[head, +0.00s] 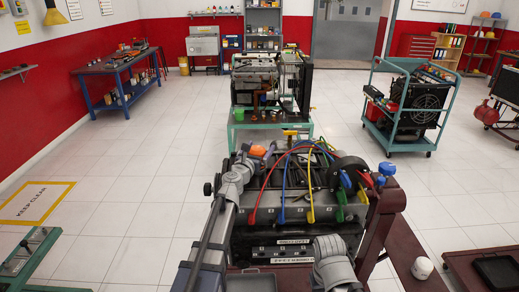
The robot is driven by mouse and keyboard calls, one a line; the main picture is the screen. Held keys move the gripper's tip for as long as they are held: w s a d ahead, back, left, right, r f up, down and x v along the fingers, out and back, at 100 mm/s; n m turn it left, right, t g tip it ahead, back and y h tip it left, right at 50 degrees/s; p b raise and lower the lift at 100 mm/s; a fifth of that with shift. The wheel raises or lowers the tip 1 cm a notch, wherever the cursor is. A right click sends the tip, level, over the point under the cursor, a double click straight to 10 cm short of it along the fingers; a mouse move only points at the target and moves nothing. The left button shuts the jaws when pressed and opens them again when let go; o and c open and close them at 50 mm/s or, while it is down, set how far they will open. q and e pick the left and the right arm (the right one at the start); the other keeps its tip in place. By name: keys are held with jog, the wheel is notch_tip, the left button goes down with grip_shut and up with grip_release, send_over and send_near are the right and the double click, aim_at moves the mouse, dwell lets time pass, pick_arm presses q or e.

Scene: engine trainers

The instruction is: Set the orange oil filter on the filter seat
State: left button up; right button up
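The small orange oil filter (257,150) shows at the far left of the near engine (285,215). My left gripper (247,161) reaches over the engine's left side, with its tip right at the orange filter. The fingers are too small and partly hidden to show whether they are closed on it. The filter seat cannot be made out; the arm, cables and engine parts cover much of that area. My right arm's grey wrist (333,262) is low in front of the engine, and its fingers are not visible.
Red, blue, yellow and green cables (310,180) arch over the engine top. A dark red stand post (383,225) rises on the right, with a white round part (422,268) beside it. A green cart with another engine (268,85) stands behind.

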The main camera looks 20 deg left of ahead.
pick_arm(q)
jog(key=shift+o, duration=0.2)
jog(key=shift+s, duration=0.1)
jog(key=s, duration=0.5)
jog(key=s+a, duration=0.1)
jog(key=s, duration=0.1)
jog(key=shift+s, duration=0.35)
jog(key=shift+f, duration=0.1)
